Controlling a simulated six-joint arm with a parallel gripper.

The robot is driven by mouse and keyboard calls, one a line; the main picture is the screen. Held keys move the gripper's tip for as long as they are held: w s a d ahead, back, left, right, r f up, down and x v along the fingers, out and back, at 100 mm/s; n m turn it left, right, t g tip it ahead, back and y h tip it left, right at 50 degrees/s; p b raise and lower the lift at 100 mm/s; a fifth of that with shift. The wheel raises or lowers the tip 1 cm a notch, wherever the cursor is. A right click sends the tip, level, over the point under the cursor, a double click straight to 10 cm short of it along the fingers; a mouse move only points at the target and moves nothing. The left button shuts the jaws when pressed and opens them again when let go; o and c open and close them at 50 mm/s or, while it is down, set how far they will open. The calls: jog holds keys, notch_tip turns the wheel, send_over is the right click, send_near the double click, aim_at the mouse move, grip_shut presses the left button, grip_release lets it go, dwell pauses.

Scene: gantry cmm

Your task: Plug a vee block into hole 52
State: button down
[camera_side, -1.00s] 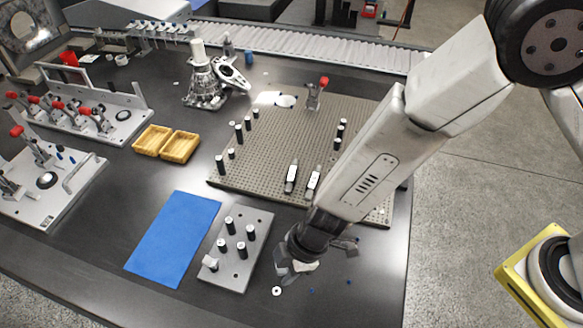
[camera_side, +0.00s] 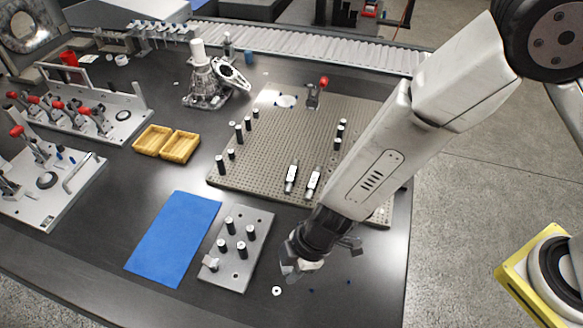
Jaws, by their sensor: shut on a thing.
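My gripper (camera_side: 289,269) is low over the dark table, just right of the small grey plate. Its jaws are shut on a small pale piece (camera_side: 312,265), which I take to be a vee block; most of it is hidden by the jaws. A similar small pale block (camera_side: 211,263) sits at the front left corner of the small plate (camera_side: 236,281). The large perforated plate (camera_side: 270,150) lies behind my gripper. Its holes are too small to read, so I cannot tell which is hole 52. My arm covers its right front part.
Black pins (camera_side: 230,225) stand on the small plate, and more stand on the large one. Two light-topped blocks (camera_side: 313,182) and a red-knobbed clamp (camera_side: 313,95) are on the large plate. A blue mat (camera_side: 172,240) and yellow trays (camera_side: 180,147) lie left. A white washer (camera_side: 277,291) lies in front.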

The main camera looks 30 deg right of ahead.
jog(key=w+d+f+m, duration=0.1)
jog(key=w+d, duration=0.3)
jog(key=d, duration=0.7)
jog(key=w+d+f+m+t, duration=0.1)
jog(key=w+d, duration=0.4)
jog(key=d, duration=0.7)
jog(key=w+d+f+m+t+h, duration=0.1)
jog(key=w+d+m, duration=0.3)
jog(key=d, duration=0.8)
jog(key=shift+w+d+f+m, duration=0.2)
jog(key=shift+w+f+m, duration=0.15)
jog(key=shift+f, duration=0.4)
jog(key=shift+f, duration=0.3)
jog(key=shift+f, duration=3.1)
jog(key=shift+f, duration=0.9)
jog(key=shift+c, duration=1.8)
grip_release()
